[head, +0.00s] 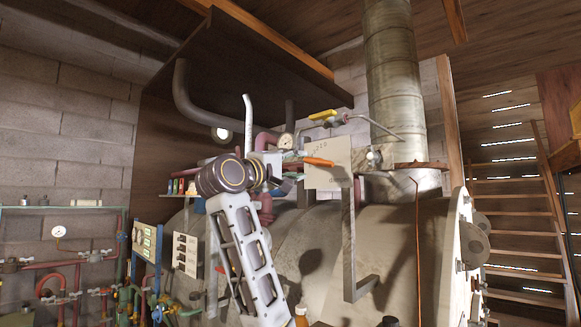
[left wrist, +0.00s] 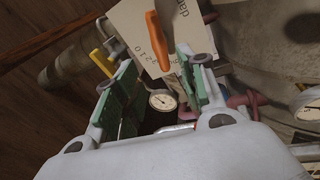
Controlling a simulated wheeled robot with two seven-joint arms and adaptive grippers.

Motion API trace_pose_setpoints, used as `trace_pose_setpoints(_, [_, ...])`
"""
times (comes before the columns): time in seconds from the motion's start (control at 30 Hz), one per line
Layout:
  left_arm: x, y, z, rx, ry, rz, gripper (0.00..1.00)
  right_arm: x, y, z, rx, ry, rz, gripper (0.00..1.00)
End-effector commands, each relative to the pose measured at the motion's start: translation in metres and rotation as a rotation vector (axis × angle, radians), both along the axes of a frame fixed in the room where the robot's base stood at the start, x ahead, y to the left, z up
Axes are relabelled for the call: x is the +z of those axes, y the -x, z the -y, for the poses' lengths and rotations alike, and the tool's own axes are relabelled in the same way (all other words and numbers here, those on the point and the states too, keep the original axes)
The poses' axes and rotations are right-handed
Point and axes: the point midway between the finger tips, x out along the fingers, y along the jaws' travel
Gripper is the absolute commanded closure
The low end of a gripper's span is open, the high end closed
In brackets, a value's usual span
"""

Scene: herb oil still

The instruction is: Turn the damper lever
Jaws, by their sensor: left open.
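The damper lever has an orange handle (head: 319,161) and sits at a pale plate (head: 338,172) with numbers and lettering, in front of the boiler. In the left wrist view the orange handle (left wrist: 157,38) points down toward the space between my fingertips, across the plate (left wrist: 140,30). My left gripper (head: 284,165) is just left of the handle in the head view. The left wrist view shows its green-padded fingers (left wrist: 156,62) apart, with nothing clearly held. I cannot tell whether they touch the handle. My right gripper is not in view.
A yellow-handled lever (head: 322,116) is just above the plate, with a small gauge (head: 286,142) to its left. A tall metal flue (head: 391,75) rises behind. A grey bracket (head: 350,250) hangs below the plate. Pipes and valves (head: 70,275) line the left wall.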

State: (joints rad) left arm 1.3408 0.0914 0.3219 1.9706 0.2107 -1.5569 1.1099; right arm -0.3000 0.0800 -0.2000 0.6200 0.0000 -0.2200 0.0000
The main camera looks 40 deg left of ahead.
Motion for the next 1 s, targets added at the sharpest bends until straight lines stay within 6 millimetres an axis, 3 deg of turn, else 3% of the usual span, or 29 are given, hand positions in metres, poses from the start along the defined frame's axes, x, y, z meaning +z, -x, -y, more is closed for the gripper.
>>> trace_pose_setpoints(0.5, [-0.003,0.011,0.0,0.001,0.0,0.0,0.59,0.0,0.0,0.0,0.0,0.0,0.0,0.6])
trace_pose_setpoints(0.77, [0.006,0.021,0.0,0.001,0.0,0.025,0.26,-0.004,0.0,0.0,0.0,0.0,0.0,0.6])
trace_pose_setpoints(0.97, [0.032,0.053,-0.004,0.011,-0.003,0.099,0.0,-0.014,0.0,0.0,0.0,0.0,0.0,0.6])
trace_pose_setpoints(1.0, [0.038,0.061,-0.005,0.015,-0.005,0.117,0.0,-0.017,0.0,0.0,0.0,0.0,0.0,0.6])
